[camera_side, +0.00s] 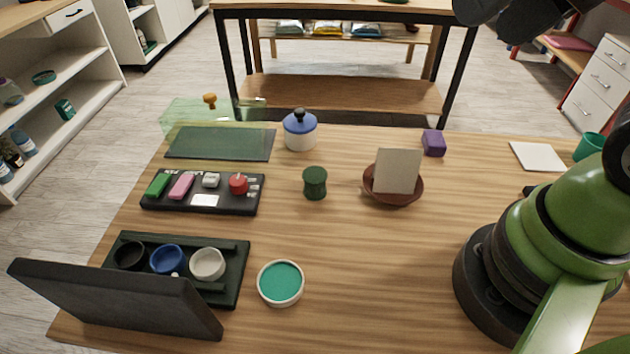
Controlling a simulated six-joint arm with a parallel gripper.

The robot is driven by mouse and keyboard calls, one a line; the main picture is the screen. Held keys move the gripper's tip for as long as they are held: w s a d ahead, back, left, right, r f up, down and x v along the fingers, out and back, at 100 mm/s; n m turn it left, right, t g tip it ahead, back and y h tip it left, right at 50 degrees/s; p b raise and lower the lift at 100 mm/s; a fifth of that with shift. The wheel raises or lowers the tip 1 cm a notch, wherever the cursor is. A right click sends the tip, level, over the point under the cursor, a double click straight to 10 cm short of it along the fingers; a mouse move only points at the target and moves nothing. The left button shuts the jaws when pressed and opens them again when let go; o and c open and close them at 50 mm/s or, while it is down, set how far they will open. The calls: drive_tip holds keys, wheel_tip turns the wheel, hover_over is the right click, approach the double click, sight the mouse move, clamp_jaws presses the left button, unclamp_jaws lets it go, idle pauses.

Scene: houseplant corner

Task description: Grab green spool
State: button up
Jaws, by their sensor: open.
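The green spool (315,183) is dark green and stands upright on the wooden table, near the middle of the picture. Nothing touches it, and the wood around it is bare. My gripper's fingers do not show. Dark rounded parts at the top right edge look like part of my arm, high above the table and well away from the spool.
Right of the spool, a brown saucer (408,198) holds an upright beige card (398,170). A blue-lidded white jar (300,130) stands behind. A black tray (205,207) with small items lies left. A round teal-topped dish (281,284) is in front. Purple block (433,143) back right.

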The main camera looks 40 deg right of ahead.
drive_tip(key=w+a+f+g, duration=0.1)
drive_tip(key=w+f+g, duration=0.1)
drive_tip(key=w, duration=0.5)
drive_tip(key=n+g+h, duration=0.2)
drive_tip(key=n+g, duration=0.1)
drive_tip(key=g, duration=0.2)
hover_over(315, 174)
wheel_tip(315, 174, down, 22)
drive_tip(key=shift+r, duration=0.15)
wheel_tip(315, 174, down, 6)
drive_tip(key=shift+r, duration=0.1)
drive_tip(key=c, duration=0.9)
